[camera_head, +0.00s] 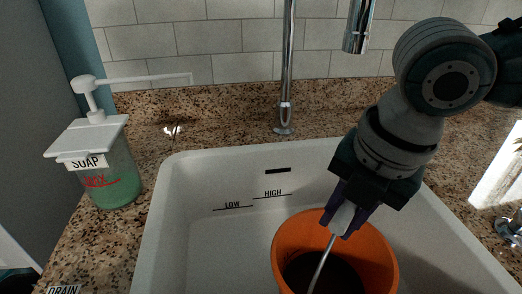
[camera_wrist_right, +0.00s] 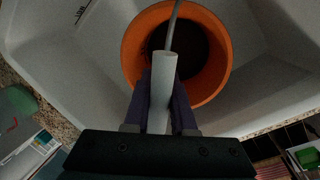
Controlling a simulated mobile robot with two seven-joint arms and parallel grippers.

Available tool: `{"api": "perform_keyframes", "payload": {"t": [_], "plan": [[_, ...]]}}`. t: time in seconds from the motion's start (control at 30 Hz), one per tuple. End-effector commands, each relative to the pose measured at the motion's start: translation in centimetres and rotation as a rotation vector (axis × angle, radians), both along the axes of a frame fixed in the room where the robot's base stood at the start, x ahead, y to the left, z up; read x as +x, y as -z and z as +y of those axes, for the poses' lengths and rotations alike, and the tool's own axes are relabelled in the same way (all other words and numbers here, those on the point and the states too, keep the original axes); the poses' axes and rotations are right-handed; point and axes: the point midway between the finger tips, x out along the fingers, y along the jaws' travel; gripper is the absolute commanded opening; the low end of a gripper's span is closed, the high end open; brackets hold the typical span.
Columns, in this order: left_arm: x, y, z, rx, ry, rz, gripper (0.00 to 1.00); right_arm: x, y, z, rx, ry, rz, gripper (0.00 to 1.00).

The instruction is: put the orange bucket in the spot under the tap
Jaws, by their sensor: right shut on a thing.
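The orange bucket (camera_head: 375,262) is inside the white sink basin (camera_head: 190,215), in the lower middle of the head view; its lower part is cut off. In the wrist view the bucket (camera_wrist_right: 218,75) is seen from above, with a dark inside. My right gripper (camera_head: 345,222) is shut on the white grip of the bucket's handle (camera_wrist_right: 163,75), above the rim. The tap's spout (camera_head: 357,28) hangs above and behind the bucket at the top of the head view. Whether the bucket touches the basin floor cannot be told. My left gripper is not in view.
A soap dispenser (camera_head: 108,165) with green liquid stands on the granite counter (camera_head: 150,150) left of the sink. LOW and HIGH marks are on the basin's back wall. The basin's left part is clear. A metal fitting (camera_head: 510,226) sits at the right.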

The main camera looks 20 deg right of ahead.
Motion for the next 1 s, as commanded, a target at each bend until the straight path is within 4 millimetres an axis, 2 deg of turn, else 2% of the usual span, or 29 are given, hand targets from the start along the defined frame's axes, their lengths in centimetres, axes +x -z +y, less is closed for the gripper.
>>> {"api": "perform_keyframes", "payload": {"t": [0.2, 0.33, 0.67, 0.7, 0.93, 1.0], "plan": [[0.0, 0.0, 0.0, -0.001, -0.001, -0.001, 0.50, 3.1, -0.1, -0.7, 0.002, 0.003, -0.002, 0.00], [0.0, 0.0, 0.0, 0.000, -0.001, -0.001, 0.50, 3.0, 1.1, -0.7, 0.001, 0.001, 0.003, 0.00], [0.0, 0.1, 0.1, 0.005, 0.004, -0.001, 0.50, 3.0, 1.3, -0.7, 0.001, 0.001, 0.001, 0.00], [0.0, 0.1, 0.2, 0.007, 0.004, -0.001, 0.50, 3.0, 1.4, -0.7, 0.001, 0.001, 0.001, 0.25], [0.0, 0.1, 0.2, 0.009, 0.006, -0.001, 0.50, 3.0, 1.4, -0.7, 0.001, 0.001, 0.001, 0.51], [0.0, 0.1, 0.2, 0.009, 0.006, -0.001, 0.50, 3.0, 1.4, -0.7, 0.001, 0.001, 0.001, 0.54]]}}
